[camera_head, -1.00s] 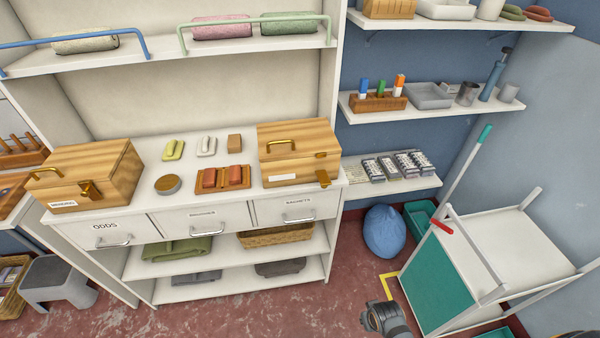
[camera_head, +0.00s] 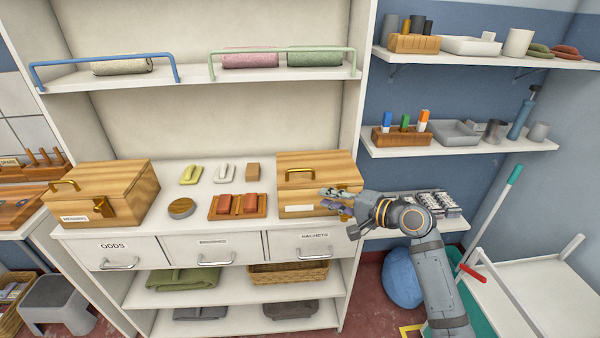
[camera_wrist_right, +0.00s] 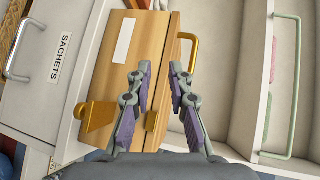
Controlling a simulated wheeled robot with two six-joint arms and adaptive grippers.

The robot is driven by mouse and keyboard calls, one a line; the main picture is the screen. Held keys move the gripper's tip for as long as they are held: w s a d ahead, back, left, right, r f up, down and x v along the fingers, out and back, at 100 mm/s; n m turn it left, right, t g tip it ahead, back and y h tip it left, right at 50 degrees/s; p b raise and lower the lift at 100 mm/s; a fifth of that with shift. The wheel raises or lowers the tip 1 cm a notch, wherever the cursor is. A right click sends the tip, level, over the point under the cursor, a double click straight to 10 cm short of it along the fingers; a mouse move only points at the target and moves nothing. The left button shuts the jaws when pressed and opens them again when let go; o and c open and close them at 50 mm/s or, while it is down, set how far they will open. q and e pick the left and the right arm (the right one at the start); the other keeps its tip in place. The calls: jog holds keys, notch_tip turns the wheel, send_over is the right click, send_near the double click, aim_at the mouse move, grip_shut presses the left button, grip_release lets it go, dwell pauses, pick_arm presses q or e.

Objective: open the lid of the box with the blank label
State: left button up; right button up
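The wooden box with the blank white label (camera_head: 299,209) stands shut at the right end of the counter. Its lid carries a brass handle (camera_head: 300,172). In the right wrist view the box front (camera_wrist_right: 148,50), blank label (camera_wrist_right: 124,40), brass handle (camera_wrist_right: 190,42) and a brass latch piece (camera_wrist_right: 95,118) show. My right gripper (camera_head: 325,198) is at the box's right front and hides the latch area in the head view. In the wrist view its fingers (camera_wrist_right: 161,68) are apart, over the lid seam, with nothing seen between them. My left gripper is out of view.
A second wooden box (camera_head: 100,193) with a printed label stands at the left. Drawers with handles (camera_head: 216,250) are below. A shelf (camera_head: 460,140) is at the right.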

jog(key=m+y, duration=0.1)
jog(key=m, duration=0.1)
send_near(300, 170)
jog(key=shift+t, duration=0.5)
jog(key=x, duration=0.3)
jog(key=p+x, duration=0.1)
jog(key=x, duration=0.3)
jog(key=f+x, duration=0.1)
jog(key=x, duration=0.2)
jog(key=shift+a+p, duration=0.1)
jog(key=shift+p, duration=0.25)
grip_shut()
jog(key=shift+n, duration=0.3)
